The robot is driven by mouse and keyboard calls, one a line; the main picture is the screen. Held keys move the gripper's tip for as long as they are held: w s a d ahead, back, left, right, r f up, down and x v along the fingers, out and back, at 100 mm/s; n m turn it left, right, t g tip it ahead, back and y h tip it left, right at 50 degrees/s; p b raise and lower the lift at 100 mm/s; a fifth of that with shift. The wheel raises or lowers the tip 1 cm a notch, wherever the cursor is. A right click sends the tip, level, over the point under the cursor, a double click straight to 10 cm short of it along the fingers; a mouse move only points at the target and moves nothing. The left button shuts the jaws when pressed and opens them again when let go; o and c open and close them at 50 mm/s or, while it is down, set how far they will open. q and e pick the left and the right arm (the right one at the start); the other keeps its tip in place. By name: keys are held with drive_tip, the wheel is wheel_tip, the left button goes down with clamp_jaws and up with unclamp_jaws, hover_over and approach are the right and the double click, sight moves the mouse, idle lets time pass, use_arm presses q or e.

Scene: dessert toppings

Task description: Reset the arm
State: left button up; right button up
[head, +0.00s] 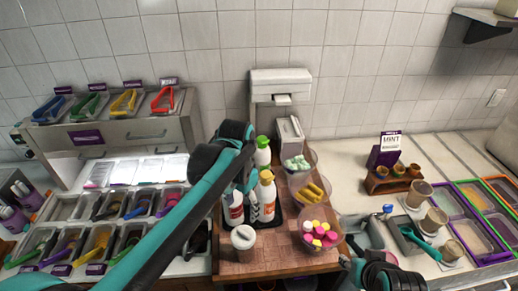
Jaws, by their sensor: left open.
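My left arm comes in from the lower left and crosses the counter, bending at a black joint above the wooden board. My left gripper (254,208) points down among the bottles on the board, open, with nothing seen held in it. It is close to a white bottle with a green cap (262,152) and one with a yellow cap (267,190); I cannot tell if it touches them. Dark parts of my right arm show at the bottom edge, right of the board; its fingers cannot be made out clearly.
The wooden board (285,262) also holds a lidded cup (243,239) and a bowl of pink and yellow pieces (320,235). Topping bins with scoops lie left. Space above the counter is open.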

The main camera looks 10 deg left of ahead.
use_arm(q)
drive_tip(key=s+a+f+n+t+b, duration=0.2)
drive_tip(key=s+f+n+t+b, duration=0.1)
drive_tip(key=s+f+b, duration=0.2)
drive_tip(key=s+a+f+n+t+b, duration=0.2)
drive_tip(key=s+f+t+b, duration=0.2)
drive_tip(key=f+b, duration=0.3)
drive_tip(key=shift+s+a+f+n, duration=0.25)
drive_tip(key=shift+s+f+n, duration=0.2)
drive_tip(key=shift+f, duration=1.15)
